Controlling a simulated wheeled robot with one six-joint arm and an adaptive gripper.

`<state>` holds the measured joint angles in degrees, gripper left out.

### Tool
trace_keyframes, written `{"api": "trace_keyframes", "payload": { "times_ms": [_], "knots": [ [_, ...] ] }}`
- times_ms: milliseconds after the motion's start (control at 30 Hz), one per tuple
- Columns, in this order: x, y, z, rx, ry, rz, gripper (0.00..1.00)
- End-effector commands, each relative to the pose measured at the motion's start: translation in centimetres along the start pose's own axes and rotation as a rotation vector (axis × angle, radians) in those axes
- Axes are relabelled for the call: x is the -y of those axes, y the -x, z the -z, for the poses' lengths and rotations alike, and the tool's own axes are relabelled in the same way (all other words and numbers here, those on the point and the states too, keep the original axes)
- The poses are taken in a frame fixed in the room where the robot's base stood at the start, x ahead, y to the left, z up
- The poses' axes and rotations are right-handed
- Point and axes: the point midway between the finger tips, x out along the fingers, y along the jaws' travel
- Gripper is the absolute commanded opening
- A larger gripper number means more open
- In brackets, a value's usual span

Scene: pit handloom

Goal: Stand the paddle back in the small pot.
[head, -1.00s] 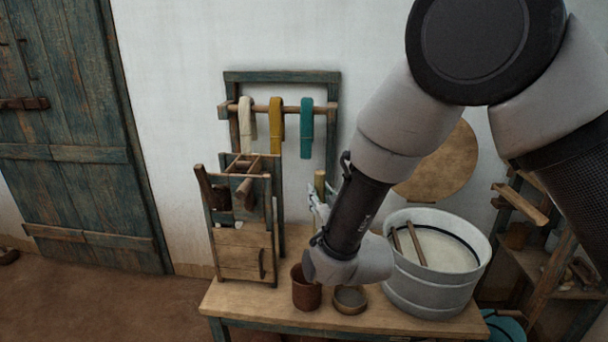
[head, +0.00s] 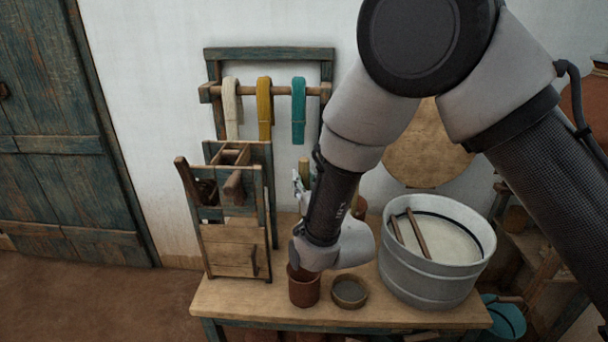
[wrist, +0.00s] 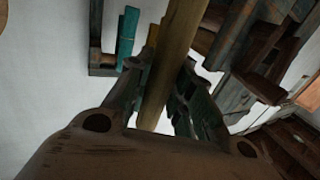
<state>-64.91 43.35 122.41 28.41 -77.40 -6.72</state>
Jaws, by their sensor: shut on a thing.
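The paddle shows in the wrist view as a long tan wooden shaft (wrist: 172,60) between the two fingers of my gripper (wrist: 163,75), which is shut on it. In the head view the shaft's upper end (head: 304,172) stands up behind my wrist, and most of my gripper (head: 298,187) is hidden there. The paddle's lower end is hidden. The reddish-brown small pot (head: 304,291) stands on the table, just below and in front of my wrist in the picture. My wrist covers part of its rim.
A shallow bowl (head: 349,291) sits right of the pot. A large grey tub (head: 428,281) with two sticks stands farther right. A wooden box stand (head: 232,247) is left, with a rack of yarn hanks (head: 264,110) behind. The table's front edge (head: 340,320) is close to the pot.

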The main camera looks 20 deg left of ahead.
Motion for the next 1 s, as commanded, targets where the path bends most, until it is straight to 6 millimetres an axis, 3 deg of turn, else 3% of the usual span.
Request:
{"api": "trace_keyframes", "payload": {
  "times_ms": [1000],
  "knots": [
    [0.0, 0.0, -9.1, 0.000, 0.001, 0.000, 0.00]
  ]
}}
